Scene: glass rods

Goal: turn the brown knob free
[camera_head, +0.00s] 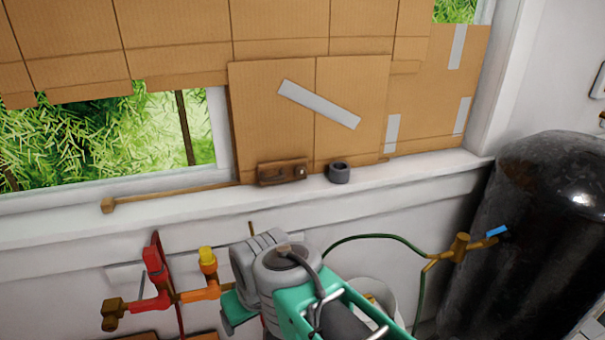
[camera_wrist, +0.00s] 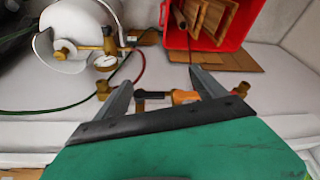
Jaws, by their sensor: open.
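A brown knob (camera_head: 113,315) sits at the left end of a fitting on the wall, low in the head view. The fitting has a red body (camera_head: 151,300), a red upright part and an orange arm (camera_head: 200,294) with a yellow top (camera_head: 208,257). In the wrist view, brownish knobs show on either side, one left (camera_wrist: 103,88) and one right (camera_wrist: 243,88); I cannot tell which is the brown knob. My gripper (camera_wrist: 160,78) is open, its fingers spread around the black and orange part (camera_wrist: 184,97). I cannot tell if they touch it. In the head view, my arm hides the fingertips.
A black tank (camera_head: 550,240) stands at the right, with a brass valve (camera_head: 455,252) and a green hose. The window sill (camera_head: 60,228) holds a wooden stick, a small wooden block and a dark ring (camera_head: 339,173). A red tray (camera_wrist: 213,25) with wooden frames shows in the wrist view.

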